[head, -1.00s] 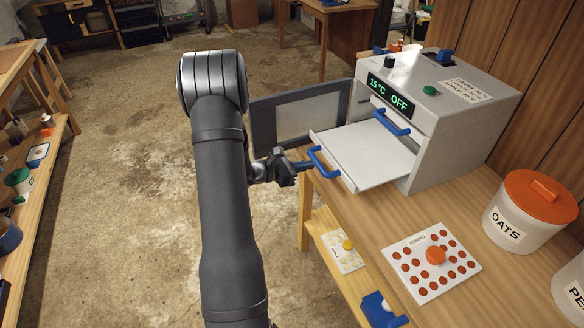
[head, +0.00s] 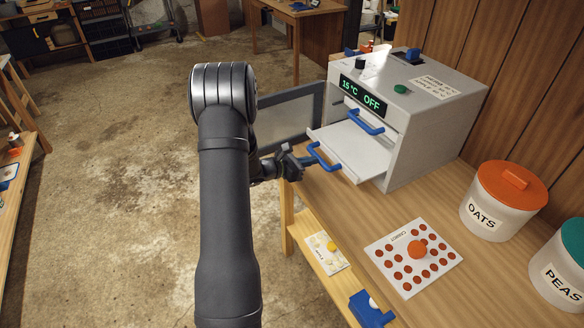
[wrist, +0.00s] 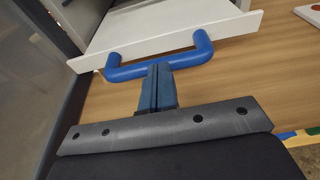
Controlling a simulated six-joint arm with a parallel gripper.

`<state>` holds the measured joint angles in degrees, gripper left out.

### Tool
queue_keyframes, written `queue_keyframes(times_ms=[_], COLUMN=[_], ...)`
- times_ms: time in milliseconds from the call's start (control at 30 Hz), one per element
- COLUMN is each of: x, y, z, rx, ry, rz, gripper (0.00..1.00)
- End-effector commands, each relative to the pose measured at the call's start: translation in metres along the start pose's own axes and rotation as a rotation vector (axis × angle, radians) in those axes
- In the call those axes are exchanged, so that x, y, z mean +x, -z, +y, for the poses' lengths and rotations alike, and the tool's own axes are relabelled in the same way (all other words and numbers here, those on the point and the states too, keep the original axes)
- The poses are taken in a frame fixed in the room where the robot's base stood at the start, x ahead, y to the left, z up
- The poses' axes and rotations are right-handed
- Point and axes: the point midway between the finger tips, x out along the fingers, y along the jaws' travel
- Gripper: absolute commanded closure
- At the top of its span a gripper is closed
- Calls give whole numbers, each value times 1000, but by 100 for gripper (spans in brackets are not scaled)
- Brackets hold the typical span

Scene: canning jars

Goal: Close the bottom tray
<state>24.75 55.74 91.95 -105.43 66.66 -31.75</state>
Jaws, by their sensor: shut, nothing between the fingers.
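The bottom tray (head: 350,150) is a white slab partly slid out of the grey oven (head: 430,130), with a blue handle (head: 323,158) on its front edge. In the wrist view the tray (wrist: 165,25) lies ahead, its blue handle (wrist: 190,60) crossing the middle. My gripper (head: 306,161) is shut and empty. Its fingertips (wrist: 158,70) meet the handle's outer bar near its middle and appear to touch it; the fingers are not around it. A second blue handle (head: 366,122) sits above, close to the oven front.
The oven's dark-framed door (head: 290,115) stands open to the left, close to my gripper. On the wooden bench (head: 420,195) are a white card with red dots (head: 400,270), an oats jar (head: 500,205) and a peas jar (head: 562,270). A blue object (head: 370,308) is lower down.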

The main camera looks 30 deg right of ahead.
Motion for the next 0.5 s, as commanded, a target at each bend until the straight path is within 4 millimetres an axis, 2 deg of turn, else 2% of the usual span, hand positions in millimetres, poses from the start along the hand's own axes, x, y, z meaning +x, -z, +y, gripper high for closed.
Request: queue_keyframes(times_ms=[33,200,400,500], x=[19,70,119,136], y=[-3,-14,-24,-28], z=[-2,-2,-2,-2], rx=[3,3,1,1], ry=[6,5,2,2], rz=[0,0,0,1], gripper=[100,100,100,100])
